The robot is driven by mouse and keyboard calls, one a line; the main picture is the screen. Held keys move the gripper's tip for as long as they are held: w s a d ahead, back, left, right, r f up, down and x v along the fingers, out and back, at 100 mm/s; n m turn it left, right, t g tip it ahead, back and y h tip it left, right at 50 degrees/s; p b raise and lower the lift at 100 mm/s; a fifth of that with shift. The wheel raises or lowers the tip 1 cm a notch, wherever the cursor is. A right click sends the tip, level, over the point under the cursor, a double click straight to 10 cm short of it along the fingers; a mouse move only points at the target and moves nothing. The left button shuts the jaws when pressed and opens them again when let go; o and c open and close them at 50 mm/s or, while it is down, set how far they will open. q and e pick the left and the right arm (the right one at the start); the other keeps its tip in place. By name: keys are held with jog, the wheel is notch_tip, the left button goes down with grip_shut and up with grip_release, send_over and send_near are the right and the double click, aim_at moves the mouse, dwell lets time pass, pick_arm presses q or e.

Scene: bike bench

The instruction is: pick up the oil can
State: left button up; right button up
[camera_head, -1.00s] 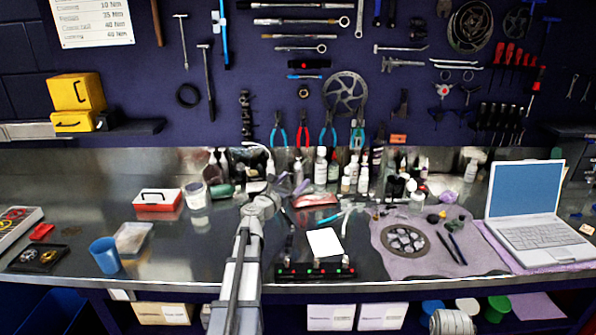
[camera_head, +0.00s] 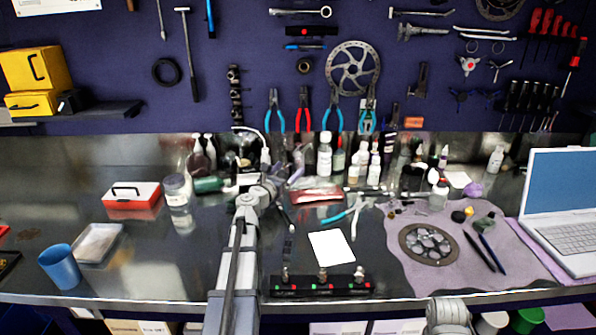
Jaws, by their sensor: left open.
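A thin pale curved spout, which looks like that of the oil can (camera_head: 250,130), rises among the bottles at the back of the steel bench. The body below it is dark, partly hidden by my gripper and hard to make out. My left gripper (camera_head: 258,174) is open at the end of the arm that reaches up the middle of the picture. It is in front of the can; I cannot tell whether it touches it. My right gripper is out of view; only a grey piece of my right arm shows at the bottom right.
Several bottles (camera_head: 325,155) crowd to the right of the can. A white jar (camera_head: 177,190) and a red and white box (camera_head: 131,195) stand to the left. A white card (camera_head: 331,246) and a black strip (camera_head: 322,287) lie nearer. A laptop (camera_head: 562,200) is at the right.

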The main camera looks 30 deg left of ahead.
aim_at(296, 162)
pick_arm(q)
jog(key=shift+w+a+f+b, duration=0.15)
jog(key=shift+w+f+b, duration=0.15)
jog(key=shift+f, duration=0.2)
jog(key=shift+w+a+r+p, duration=0.1)
jog(key=shift+w+r+p, duration=0.05)
jog(key=shift+w, duration=1.15)
jog(key=shift+w+a+r+p, duration=0.1)
jog(key=shift+w+r+p, duration=0.1)
jog(key=shift+w, duration=1.15)
jog(key=shift+w+a+r+p, duration=0.1)
jog(key=shift+w+r+p, duration=0.05)
jog(key=shift+w, duration=1.15)
jog(key=shift+d, duration=0.1)
jog(key=shift+s, duration=0.1)
jog(key=shift+c, duration=0.2)
grip_shut()
